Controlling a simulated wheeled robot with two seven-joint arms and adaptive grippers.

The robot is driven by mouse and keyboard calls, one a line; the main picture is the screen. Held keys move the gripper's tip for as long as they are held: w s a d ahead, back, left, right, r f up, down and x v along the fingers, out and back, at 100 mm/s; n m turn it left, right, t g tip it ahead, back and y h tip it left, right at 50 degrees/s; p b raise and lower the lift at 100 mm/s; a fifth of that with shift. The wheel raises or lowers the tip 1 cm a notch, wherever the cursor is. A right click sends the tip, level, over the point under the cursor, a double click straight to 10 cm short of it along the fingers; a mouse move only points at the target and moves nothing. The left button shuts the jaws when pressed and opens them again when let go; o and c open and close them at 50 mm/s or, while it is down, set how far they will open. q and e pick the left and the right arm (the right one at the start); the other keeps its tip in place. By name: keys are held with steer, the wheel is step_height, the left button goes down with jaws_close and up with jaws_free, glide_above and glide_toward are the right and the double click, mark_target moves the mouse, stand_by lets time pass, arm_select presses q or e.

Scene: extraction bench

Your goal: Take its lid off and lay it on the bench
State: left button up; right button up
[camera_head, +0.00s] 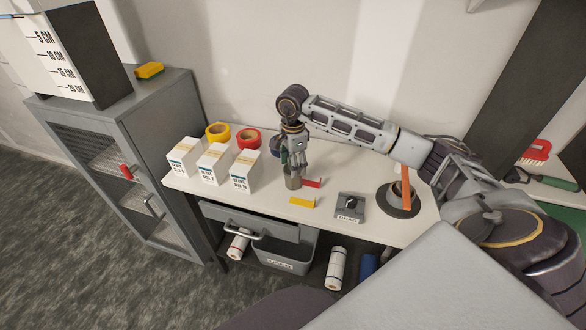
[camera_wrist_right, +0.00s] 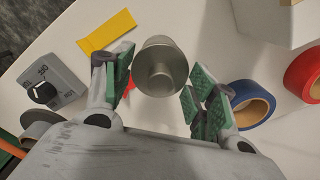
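A small grey metal canister (camera_head: 293,182) stands upright on the bench (camera_head: 330,215), below my right gripper. In the right wrist view the canister (camera_wrist_right: 160,58) shows from above, with a round grey top that seems to be its lid (camera_wrist_right: 161,80). My right gripper (camera_head: 291,163) points down over it. In the wrist view its green-padded fingers (camera_wrist_right: 160,80) are spread, one on each side of the top. Whether either pad touches it I cannot tell. In the head view the fingers partly hide the canister's top. My left gripper is not in view.
White boxes (camera_head: 213,163) and yellow (camera_head: 217,131) and red (camera_head: 248,138) tape rolls stand to the left. A blue tape roll (camera_wrist_right: 254,103) is near the gripper. A yellow piece (camera_head: 302,202), a dial box (camera_head: 348,207) and a round dark base (camera_head: 398,201) lie to the right.

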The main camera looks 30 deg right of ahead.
steer(key=shift+r, duration=0.1)
steer(key=shift+c, duration=0.2)
steer(key=shift+r+b, duration=0.75)
steer(key=shift+r, duration=4.15)
jaws_close()
steer(key=o, duration=0.8)
jaws_free()
step_height(320, 180, up, 12)
